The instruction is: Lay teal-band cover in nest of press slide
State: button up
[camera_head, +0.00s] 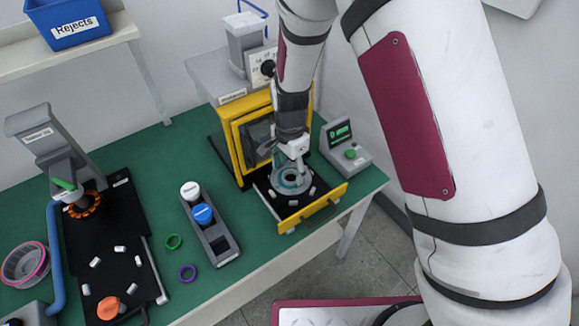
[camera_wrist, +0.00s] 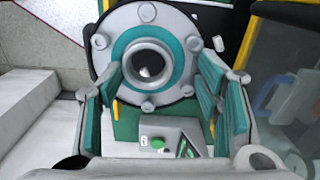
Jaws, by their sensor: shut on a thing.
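The teal-band cover (camera_wrist: 187,62) is a round grey disc with a teal ring, a dark central hole and several bolt heads around its rim. My gripper (camera_head: 293,165) points down over the press slide and is shut on the cover, with its teal finger pads on either side in the wrist view. In the head view the cover (camera_head: 286,187) is level over the black press slide (camera_head: 310,208), which is pulled out in front of the yellow-framed press (camera_head: 243,135). The nest is hidden under the cover; I cannot tell whether the cover touches it.
A control box (camera_head: 345,150) stands right of the press. A grey holder (camera_head: 220,244) with white and blue caps, green and purple rings, and a black fixture board (camera_head: 100,235) lie to the left.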

jog(key=w+f+b, duration=0.2)
jog(key=w+f, duration=0.1)
jog(key=w+f+b, duration=0.3)
jog(key=shift+w+f, duration=0.1)
jog(key=shift+w, duration=0.2)
jog(key=shift+s+f+b, duration=0.1)
jog(key=shift+f+b, duration=0.9)
jog(key=shift+f, duration=0.45)
jog(key=shift+f, duration=0.1)
jog(key=shift+w+d+f, duration=0.15)
jog(key=shift+w+f, duration=0.05)
jog(key=shift+f, duration=0.25)
jog(key=shift+f, duration=0.15)
jog(key=shift+f+b, duration=0.3)
jog(key=shift+f, duration=0.05)
jog(key=shift+f, duration=0.25)
